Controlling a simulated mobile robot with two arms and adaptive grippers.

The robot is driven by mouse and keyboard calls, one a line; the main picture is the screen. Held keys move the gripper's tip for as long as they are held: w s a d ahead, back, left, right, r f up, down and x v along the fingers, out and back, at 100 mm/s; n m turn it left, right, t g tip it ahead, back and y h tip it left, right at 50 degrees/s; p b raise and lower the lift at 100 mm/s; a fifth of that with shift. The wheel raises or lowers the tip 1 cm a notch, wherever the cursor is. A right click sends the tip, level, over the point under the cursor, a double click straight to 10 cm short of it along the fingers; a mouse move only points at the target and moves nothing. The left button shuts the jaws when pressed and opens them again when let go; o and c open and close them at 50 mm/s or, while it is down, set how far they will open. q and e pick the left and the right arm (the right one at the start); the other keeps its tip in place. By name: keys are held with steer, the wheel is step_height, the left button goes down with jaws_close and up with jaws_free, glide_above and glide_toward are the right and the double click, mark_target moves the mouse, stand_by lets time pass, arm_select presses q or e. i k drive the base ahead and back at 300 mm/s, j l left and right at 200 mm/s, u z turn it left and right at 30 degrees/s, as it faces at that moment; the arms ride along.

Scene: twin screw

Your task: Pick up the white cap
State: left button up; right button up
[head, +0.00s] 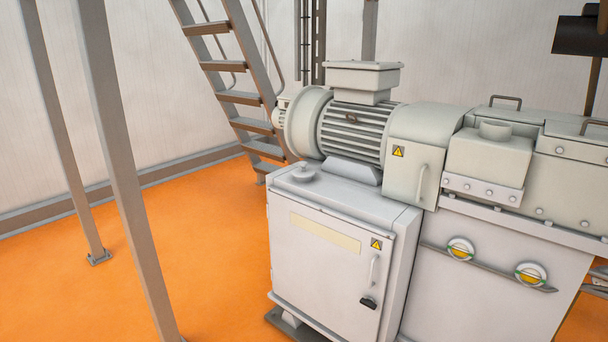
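A small round whitish cap (303,173) lies on the top of the white cabinet (330,265), near its back left corner. Another round pale cap-like piece (495,130) sits on top of the box on the machine at the right. I cannot tell for sure which of the two is the white cap. Neither of my grippers is in view, and nothing touches either piece.
A grey post (125,165) rises at the left, and steep stairs (240,97) stand behind. The orange floor (215,240) left of the cabinet is clear.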

mark_target(303, 174)
steer(key=i+j+z, duration=0.1)
steer(key=i, duration=0.3)
steer(key=i+j+z, duration=0.1)
steer(key=i, duration=0.35)
steer(key=i+j+z, duration=0.1)
steer(key=i+j, duration=0.15)
steer(key=i, duration=0.15)
steer(key=i+j+z, duration=0.1)
steer(key=i+j, duration=0.15)
steer(key=i, duration=0.15)
